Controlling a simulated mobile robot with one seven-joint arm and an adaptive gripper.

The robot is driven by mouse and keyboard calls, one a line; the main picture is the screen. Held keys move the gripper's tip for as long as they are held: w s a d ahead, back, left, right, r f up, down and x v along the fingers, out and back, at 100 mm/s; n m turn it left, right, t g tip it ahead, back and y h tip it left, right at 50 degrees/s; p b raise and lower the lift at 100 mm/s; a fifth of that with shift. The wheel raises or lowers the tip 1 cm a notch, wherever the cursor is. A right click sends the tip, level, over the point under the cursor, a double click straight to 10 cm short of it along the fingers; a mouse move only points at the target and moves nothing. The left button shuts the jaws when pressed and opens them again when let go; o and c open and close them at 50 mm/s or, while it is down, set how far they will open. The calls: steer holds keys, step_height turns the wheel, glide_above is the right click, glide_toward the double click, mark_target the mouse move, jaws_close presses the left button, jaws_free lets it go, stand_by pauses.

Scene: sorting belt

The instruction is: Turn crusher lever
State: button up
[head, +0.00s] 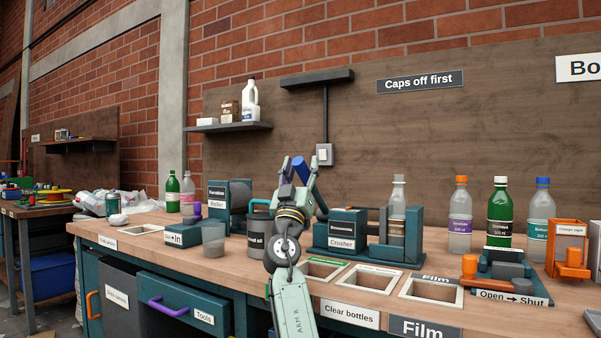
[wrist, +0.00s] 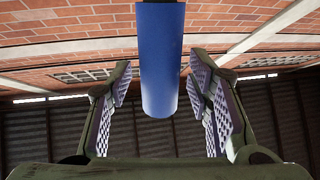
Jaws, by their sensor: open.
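The crusher (head: 347,240) is a dark teal machine labelled "Crusher" on the workbench. A clear bottle with a pale cap (head: 397,212) stands upright in its right part. A blue cylindrical handle (head: 301,168), apparently the lever's grip, shows up at my gripper; its join to the crusher is hidden. My gripper (head: 299,174) points upward, left of and above the crusher's label. In the wrist view the blue handle (wrist: 161,60) hangs between my two open fingers (wrist: 160,85), with a gap on each side.
Bins sunk in the bench (head: 367,280) lie in front of the crusher. A dark oil container (head: 257,230) and the baler (head: 217,205) stand to the left. A green bottle (head: 499,215) and others stand to the right, behind an orange-handled valve (head: 482,268).

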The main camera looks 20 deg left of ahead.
steer(key=v, duration=1.2)
steer(key=shift+w, duration=0.1)
steer(key=shift+c, duration=0.2)
